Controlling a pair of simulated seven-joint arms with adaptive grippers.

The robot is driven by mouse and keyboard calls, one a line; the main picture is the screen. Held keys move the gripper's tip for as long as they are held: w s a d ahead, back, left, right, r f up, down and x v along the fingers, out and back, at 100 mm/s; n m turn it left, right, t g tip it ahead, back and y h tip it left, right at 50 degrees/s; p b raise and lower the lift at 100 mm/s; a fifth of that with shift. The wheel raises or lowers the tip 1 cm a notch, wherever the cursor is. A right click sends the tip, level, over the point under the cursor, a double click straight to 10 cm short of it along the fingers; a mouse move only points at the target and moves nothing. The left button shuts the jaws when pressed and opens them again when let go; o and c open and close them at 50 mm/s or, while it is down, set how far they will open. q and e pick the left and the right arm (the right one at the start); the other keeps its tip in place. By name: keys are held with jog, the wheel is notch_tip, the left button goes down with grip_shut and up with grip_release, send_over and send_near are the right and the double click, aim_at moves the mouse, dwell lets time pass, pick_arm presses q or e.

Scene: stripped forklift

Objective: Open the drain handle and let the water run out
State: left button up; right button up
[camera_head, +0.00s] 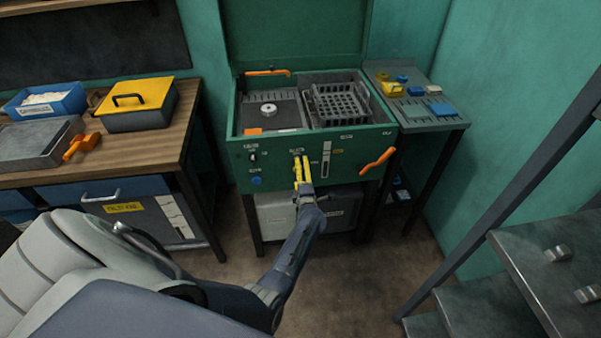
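A green parts-washer-like machine (236,157) stands against the wall with its lid up. An orange lever handle (377,161) sticks out at the right of its front panel, tilted up to the right. I cannot read its label, so I cannot confirm that it is the drain handle. My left gripper (302,168), with yellow fingers, is at the middle of the front panel, left of the orange lever and apart from it. The fingers look close together; whether they touch the panel or hold something is unclear. No running water shows. My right gripper is not in view.
The open basin holds a dark basket (338,104) and a plate with a round piece (269,109). A side table (433,120) stands right, a wooden workbench (140,152) left. Metal steps (550,225) are at lower right. The floor before the machine is partly clear.

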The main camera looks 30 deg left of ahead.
pick_arm(q)
jog(key=v, duration=0.7)
jog(key=shift+s, duration=0.15)
jog(key=shift+d, duration=0.15)
dwell(0.4)
